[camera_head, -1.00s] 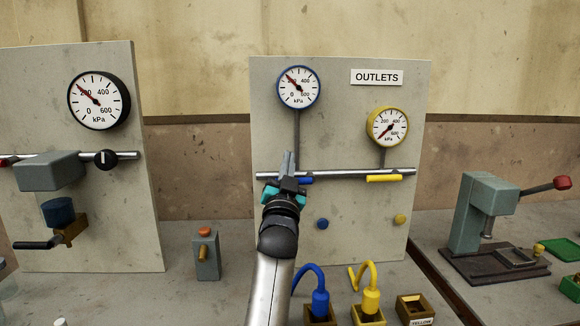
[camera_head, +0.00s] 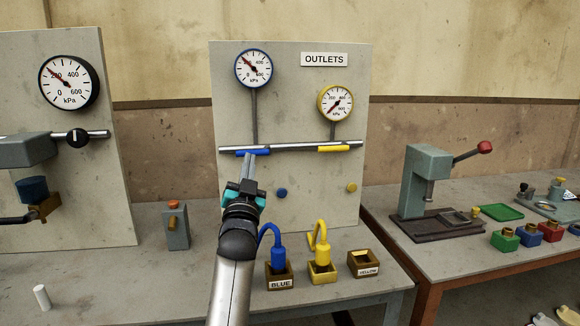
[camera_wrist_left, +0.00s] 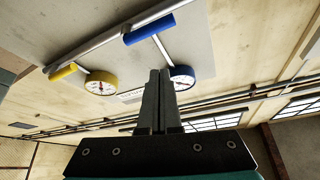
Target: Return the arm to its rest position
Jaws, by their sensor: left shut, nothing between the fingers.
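My left gripper (camera_head: 250,172) is shut and empty in the head view. It is raised in front of the OUTLETS panel (camera_head: 300,220), its tips just under the blue handle (camera_head: 253,152) on the horizontal pipe in the picture. I cannot tell whether they touch it. In the left wrist view the closed fingers (camera_wrist_left: 159,80) point up between the yellow gauge (camera_wrist_left: 101,83) and the blue gauge (camera_wrist_left: 182,77), and the blue handle (camera_wrist_left: 149,28) shows clear of them. My right gripper is not in view.
A press (camera_head: 425,185) stands on the right bench. A small box with an orange button (camera_head: 175,226) stands left of my arm. The bench front left is mostly clear.

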